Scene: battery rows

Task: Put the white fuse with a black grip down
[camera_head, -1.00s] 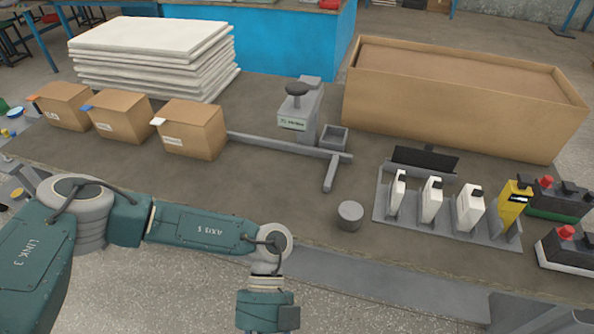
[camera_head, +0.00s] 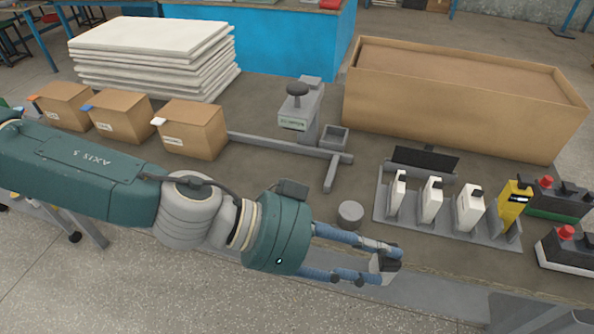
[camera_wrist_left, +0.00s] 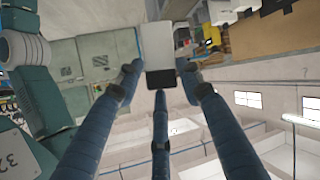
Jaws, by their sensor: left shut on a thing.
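My left gripper (camera_head: 387,266) reaches in from the left over the table's front edge, its fingers pointing right. It is shut on a white fuse with a black grip (camera_wrist_left: 158,45), which sits between the fingertips in the left wrist view. In the head view only a small part of this fuse (camera_head: 383,263) shows, as the fingers partly hide it. Fuse and gripper appear in front of the grey rack (camera_head: 440,232), apart from it. Several fuse-like blocks stand upright in the rack: white ones (camera_head: 431,200) with black grips and a yellow one (camera_head: 513,206). My right gripper is not in view.
A grey cylinder (camera_head: 350,214) stands near the gripper. A scale-like device (camera_head: 299,112) with a grey arm is behind it. Small cartons (camera_head: 192,130), white sheets (camera_head: 150,55) and a large cardboard box (camera_head: 450,100) stand farther back. Red-button boxes (camera_head: 567,250) are right.

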